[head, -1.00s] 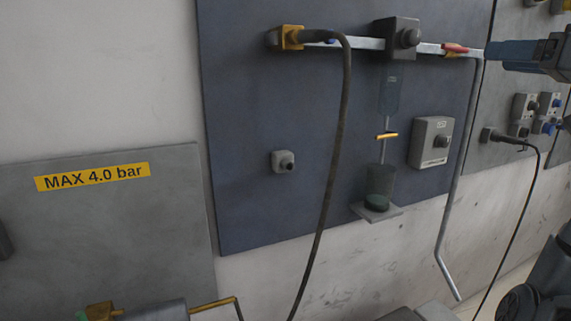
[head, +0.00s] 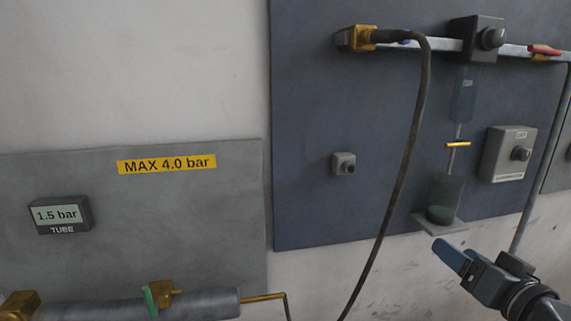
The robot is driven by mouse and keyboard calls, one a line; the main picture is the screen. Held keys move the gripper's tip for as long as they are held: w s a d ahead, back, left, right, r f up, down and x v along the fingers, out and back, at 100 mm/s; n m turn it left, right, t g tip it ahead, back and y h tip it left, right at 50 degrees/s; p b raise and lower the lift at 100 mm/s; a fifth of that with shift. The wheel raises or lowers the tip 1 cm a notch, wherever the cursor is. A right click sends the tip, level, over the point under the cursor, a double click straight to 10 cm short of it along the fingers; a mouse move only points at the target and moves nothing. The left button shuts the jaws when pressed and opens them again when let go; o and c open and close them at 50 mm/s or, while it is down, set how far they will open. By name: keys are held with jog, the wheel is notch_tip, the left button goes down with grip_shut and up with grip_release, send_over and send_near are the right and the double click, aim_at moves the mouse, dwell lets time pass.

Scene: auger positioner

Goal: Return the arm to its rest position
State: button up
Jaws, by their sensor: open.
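My gripper (head: 452,257) is at the lower right of the head view, its blue fingers pointing up and to the left. It is open, and nothing shows between its fingers. In the picture it lies just below the small shelf (head: 441,228) that carries a dark green cup (head: 444,199). Whether it touches anything is hard to tell, but it seems to hang clear in front of the wall. My arm runs off the lower right edge, so most of it is hidden.
A blue-grey panel (head: 310,120) bears a metal rail (head: 446,44), a black clamp block (head: 477,38), a hanging dark hose (head: 405,160) and a knob box (head: 508,154). At lower left are a 1.5 bar gauge (head: 60,215) and a grey cylinder (head: 200,303).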

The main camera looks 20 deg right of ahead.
jog(key=s+a+f+n, duration=0.1)
jog(key=s+a+f, duration=0.4)
jog(key=a+f, duration=0.25)
jog(key=s+a+f+n+y, duration=0.1)
jog(key=s+a+n+y, duration=0.1)
jog(key=s+a, duration=0.5)
jog(key=s+a+n+y, duration=0.3)
jog(key=s+a+n, duration=0.2)
jog(key=s, duration=0.9)
jog(key=a, duration=0.3)
jog(key=shift+a+f+g, duration=0.3)
jog(key=shift+f+g, duration=0.1)
dwell(0.8)
